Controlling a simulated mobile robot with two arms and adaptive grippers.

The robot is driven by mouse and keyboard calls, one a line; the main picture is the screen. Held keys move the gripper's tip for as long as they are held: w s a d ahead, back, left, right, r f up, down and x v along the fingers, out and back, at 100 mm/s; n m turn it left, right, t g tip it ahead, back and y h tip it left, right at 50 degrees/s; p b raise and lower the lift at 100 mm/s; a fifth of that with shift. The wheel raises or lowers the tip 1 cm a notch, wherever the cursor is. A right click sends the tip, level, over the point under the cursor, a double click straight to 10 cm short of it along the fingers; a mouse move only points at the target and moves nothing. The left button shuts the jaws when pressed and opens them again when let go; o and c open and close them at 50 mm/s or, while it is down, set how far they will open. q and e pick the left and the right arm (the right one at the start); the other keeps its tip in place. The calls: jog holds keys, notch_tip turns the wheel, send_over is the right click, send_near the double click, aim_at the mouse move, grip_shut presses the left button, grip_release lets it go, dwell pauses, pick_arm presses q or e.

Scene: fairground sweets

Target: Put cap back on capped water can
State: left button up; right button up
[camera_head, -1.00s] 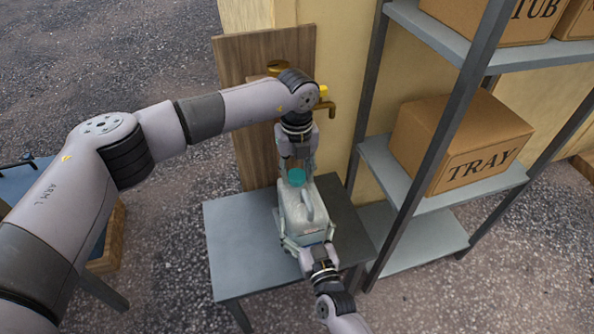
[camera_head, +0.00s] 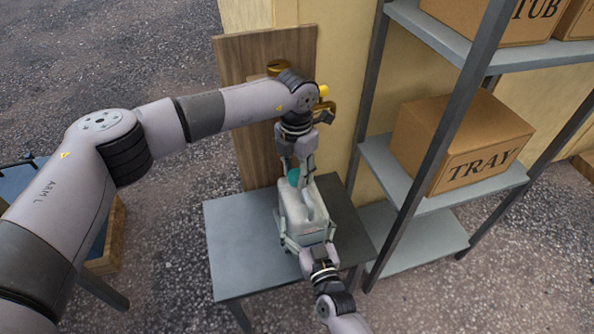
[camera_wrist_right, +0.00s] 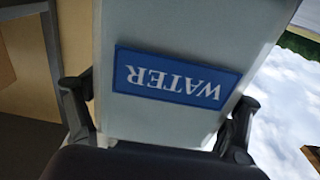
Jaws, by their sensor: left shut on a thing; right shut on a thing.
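The water can (camera_head: 303,217) is a pale translucent can with a moulded handle, upright on the small grey table (camera_head: 236,244). Its blue WATER label (camera_wrist_right: 177,77) shows upside down in the right wrist view. The teal cap (camera_head: 293,177) is at the can's top, partly hidden by my left gripper (camera_head: 298,180). My left gripper comes down from above, shut on the cap. I cannot tell whether the cap sits on the can's neck or just above it. My right gripper (camera_head: 304,248) is shut on the can's body, one finger on each side.
Grey shelves (camera_head: 420,205) with a TRAY box (camera_head: 460,140) stand close on the right. The table's left part is bare.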

pick_arm(q)
jog(key=m, duration=0.4)
jog(key=shift+d+m, duration=0.1)
jog(key=shift+m, duration=0.2)
pick_arm(e)
jog(key=shift+w+r, duration=0.2)
jog(key=shift+r, duration=0.1)
pick_arm(q)
jog(key=m, duration=0.6)
jog(key=shift+s+d, duration=0.1)
pick_arm(e)
jog(key=shift+a, duration=0.1)
pick_arm(q)
jog(key=o, duration=1.1)
jog(key=shift+c, duration=0.2)
jog(key=shift+o, duration=1.1)
jog(key=shift+r, duration=2.25)
jog(key=shift+c, duration=0.4)
